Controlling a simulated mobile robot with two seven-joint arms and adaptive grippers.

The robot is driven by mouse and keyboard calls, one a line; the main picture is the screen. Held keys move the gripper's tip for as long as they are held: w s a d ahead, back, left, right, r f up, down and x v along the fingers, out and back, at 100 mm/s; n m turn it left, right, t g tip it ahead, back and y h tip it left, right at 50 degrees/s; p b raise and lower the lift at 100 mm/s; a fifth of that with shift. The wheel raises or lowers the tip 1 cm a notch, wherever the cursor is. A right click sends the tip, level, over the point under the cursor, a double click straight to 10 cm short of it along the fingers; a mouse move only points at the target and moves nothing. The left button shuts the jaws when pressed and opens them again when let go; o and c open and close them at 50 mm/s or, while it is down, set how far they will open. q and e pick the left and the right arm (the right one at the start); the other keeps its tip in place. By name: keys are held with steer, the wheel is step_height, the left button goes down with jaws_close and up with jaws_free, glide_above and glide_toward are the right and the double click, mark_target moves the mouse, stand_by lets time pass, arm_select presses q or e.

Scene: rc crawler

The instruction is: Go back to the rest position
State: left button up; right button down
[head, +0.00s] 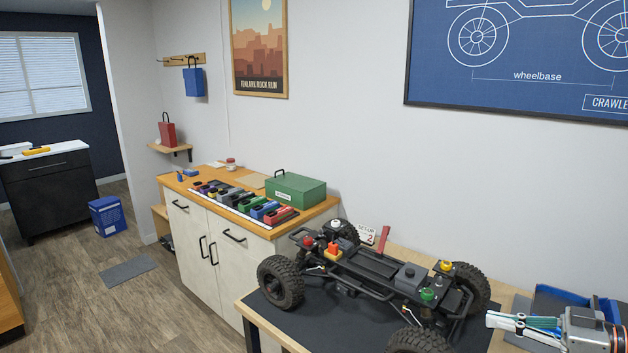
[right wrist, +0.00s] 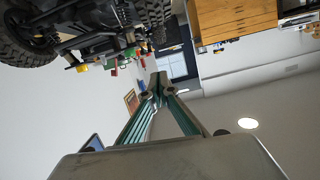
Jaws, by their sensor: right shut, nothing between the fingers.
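My right gripper (head: 492,320) comes in at the right edge of the head view, beside the RC crawler chassis. Its fingers are shut with nothing between them; the shut fingertips also show in the right wrist view (right wrist: 158,82). The crawler (head: 375,270) stands on a dark mat (head: 300,318) on the workbench, left of the gripper and apart from it. The crawler's underside and wheels show upside down at the top left of the right wrist view (right wrist: 100,30). My left gripper is not in view.
A blue tray (head: 560,302) lies on the bench behind my right gripper. A cabinet (head: 215,240) with a green case (head: 295,190) and a row of coloured blocks (head: 245,205) stands beyond the bench. A blue box (head: 107,217) is on the floor. Open floor lies at left.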

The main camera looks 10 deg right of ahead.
steer(key=s+a+f+n+h, duration=0.3)
steer(key=a+f+n+h, duration=0.1)
steer(key=a+f, duration=1.55)
steer(key=s+d+m+g+h, duration=0.4)
steer(key=s+d+m+h, duration=0.1)
steer(key=s+d+h, duration=0.55)
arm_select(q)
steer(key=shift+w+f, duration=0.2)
arm_select(e)
steer(key=w+a+f+m+t+y, duration=0.1)
steer(key=a+f+y, duration=0.5)
steer(key=a+f, duration=0.8)
steer(key=shift+w+f+m+t, duration=0.25)
steer(key=shift+f+m+t, duration=0.6)
steer(key=shift+t, duration=0.25)
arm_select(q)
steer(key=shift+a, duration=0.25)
